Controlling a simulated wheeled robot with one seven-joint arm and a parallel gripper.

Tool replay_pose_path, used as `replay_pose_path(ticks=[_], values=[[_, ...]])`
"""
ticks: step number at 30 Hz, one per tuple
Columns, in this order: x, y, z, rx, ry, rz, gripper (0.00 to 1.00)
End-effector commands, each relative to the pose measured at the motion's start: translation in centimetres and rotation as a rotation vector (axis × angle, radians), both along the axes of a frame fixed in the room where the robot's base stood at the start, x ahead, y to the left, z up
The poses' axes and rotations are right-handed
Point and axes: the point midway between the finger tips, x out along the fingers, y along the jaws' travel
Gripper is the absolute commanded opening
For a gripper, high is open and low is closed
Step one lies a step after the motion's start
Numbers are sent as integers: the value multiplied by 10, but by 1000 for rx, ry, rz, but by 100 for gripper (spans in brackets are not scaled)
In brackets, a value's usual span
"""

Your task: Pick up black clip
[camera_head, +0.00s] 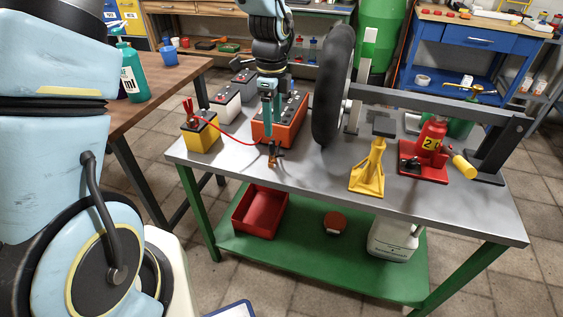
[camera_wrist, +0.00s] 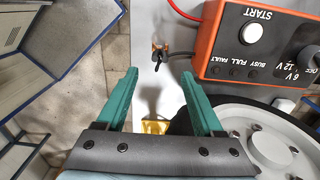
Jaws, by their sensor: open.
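The black clip (camera_head: 273,155), with copper-coloured jaws, lies on the grey table top near its front edge, in front of the orange charger (camera_head: 290,128). In the wrist view the clip (camera_wrist: 160,52) shows just beyond the fingertips, roughly between their lines. My gripper (camera_wrist: 158,74) has two teal fingers, spread apart with nothing between them. In the head view my gripper (camera_head: 267,122) points down above and slightly behind the clip, beside the charger. I cannot tell the exact height of the gap.
A black tyre (camera_head: 333,85) stands close right of my gripper. A red cable (camera_head: 232,136) runs from the yellow battery (camera_head: 200,135) towards the charger. A yellow stand (camera_head: 369,170) and red jack (camera_head: 425,155) stand further right. Table between battery and clip is mostly clear.

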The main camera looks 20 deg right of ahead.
Motion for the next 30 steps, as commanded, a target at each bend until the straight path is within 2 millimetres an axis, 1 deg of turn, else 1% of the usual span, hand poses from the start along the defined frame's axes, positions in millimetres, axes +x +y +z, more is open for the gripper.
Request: replay_pose_path(ticks=[9,17,25,27,30], values=[[-1,0,-44,3,3,-6,69],[0,2,-63,3,3,-5,69],[3,4,-99,2,2,-4,69],[3,4,-104,1,1,-4,69],[3,4,-107,0,0,-4,69]])
